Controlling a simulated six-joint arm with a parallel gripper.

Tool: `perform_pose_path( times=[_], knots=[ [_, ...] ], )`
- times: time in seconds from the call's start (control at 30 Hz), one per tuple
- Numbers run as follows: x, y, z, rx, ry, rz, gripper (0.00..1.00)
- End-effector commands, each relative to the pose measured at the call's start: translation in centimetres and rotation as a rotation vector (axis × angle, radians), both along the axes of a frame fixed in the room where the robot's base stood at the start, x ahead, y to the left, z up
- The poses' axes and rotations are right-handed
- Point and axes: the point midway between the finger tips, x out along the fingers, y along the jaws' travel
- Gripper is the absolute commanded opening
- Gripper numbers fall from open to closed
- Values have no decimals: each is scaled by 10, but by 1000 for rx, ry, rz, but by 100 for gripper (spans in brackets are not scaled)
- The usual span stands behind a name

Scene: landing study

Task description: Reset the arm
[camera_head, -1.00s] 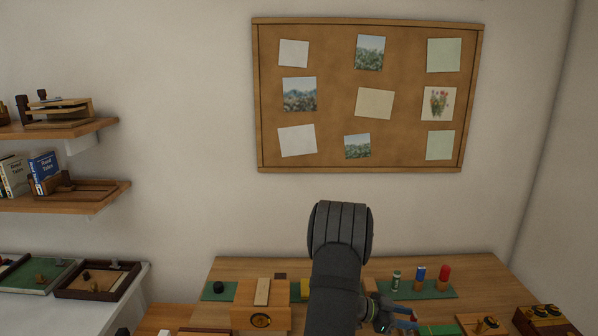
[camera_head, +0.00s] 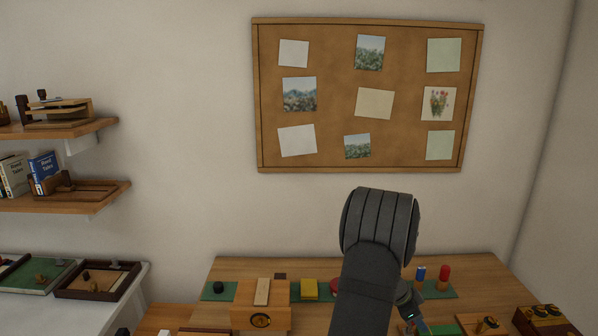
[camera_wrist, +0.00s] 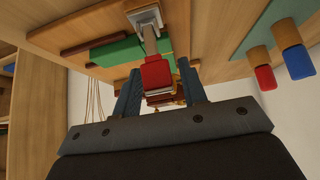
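My arm rises at the front of the wooden table (camera_head: 230,266) in the head view and hides part of the tabletop. My gripper (camera_wrist: 160,68) shows in the wrist view with its two blue fingers apart. A red block-like piece (camera_wrist: 155,74) on a grey shaft appears between or just beyond the fingers. I see no clear contact with either finger, and the depth is hard to judge. In the head view the gripper's fingertips are mostly hidden behind the arm.
A red cylinder (camera_head: 445,272) and a blue cylinder (camera_head: 420,272) stand on a green mat at the back right. A wooden box (camera_head: 261,317), a yellow block (camera_head: 309,289) and a dark knob (camera_head: 218,287) are left of my arm. A dark-topped box (camera_head: 545,318) stands far right.

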Motion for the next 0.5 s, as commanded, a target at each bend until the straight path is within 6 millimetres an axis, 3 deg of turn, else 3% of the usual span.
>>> perform_pose_path(
  times=[0.5],
  knots=[
    [0,-12,-5,230,-2,-4,39]
  ],
)
